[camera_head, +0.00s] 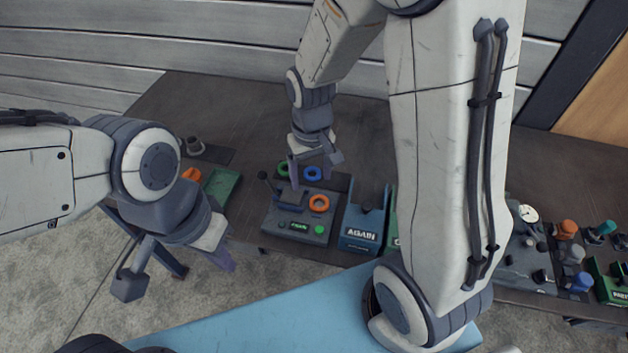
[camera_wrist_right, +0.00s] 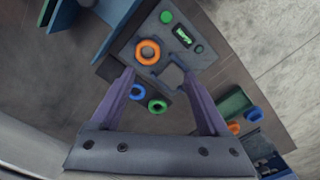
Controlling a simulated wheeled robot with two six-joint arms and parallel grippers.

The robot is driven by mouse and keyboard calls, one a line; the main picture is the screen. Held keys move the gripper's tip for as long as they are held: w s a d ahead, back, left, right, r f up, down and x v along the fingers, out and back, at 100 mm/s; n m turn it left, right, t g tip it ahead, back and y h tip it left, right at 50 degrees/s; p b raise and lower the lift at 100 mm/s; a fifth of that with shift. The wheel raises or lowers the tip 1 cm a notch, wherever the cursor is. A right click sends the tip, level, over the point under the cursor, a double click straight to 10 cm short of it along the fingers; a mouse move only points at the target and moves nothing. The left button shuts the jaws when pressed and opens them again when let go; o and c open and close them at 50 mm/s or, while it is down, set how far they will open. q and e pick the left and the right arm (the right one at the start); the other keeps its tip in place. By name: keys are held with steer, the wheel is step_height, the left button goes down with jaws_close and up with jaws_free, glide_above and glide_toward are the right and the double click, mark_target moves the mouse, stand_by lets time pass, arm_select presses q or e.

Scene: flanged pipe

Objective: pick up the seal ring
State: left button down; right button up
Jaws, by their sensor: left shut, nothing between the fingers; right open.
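Three rings show at the grey control unit. An orange ring (camera_head: 319,203) lies on its panel, also in the right wrist view (camera_wrist_right: 148,51). A blue ring (camera_head: 312,173) and a green ring (camera_head: 284,169) lie behind it; the wrist view shows the blue ring (camera_wrist_right: 137,92) and green ring (camera_wrist_right: 157,106) side by side. I cannot tell which is the seal ring. My right gripper (camera_head: 310,178) is open above the unit, its fingers (camera_wrist_right: 158,76) spread either side of the rings with nothing held. My left gripper (camera_head: 223,260) is shut and empty, left of the unit.
The grey control unit (camera_head: 294,228) has a lever and green buttons. A blue holder marked AGAIN (camera_head: 358,239) stands close to its right. A green tray (camera_head: 222,187) and an orange part (camera_head: 192,174) lie left. Gauges and valves (camera_head: 530,214) crowd the right. The back of the dark table (camera_head: 230,110) is clear.

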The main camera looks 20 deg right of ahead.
mark_target(319, 201)
steer(key=shift+m, duration=0.4)
steer(key=f, duration=0.1)
steer(key=d+f, duration=0.1)
steer(key=f, duration=0.1)
steer(key=w+d+f, duration=0.1)
steer(key=f, duration=0.1)
steer(key=shift+d+f, duration=0.2)
steer(key=shift+f, duration=0.05)
steer(key=shift+w+f+p, duration=0.15)
steer(key=shift+f+p, duration=0.7)
steer(key=shift+f, duration=2.1)
steer(key=c, duration=1.1)
steer(key=shift+r, duration=0.1)
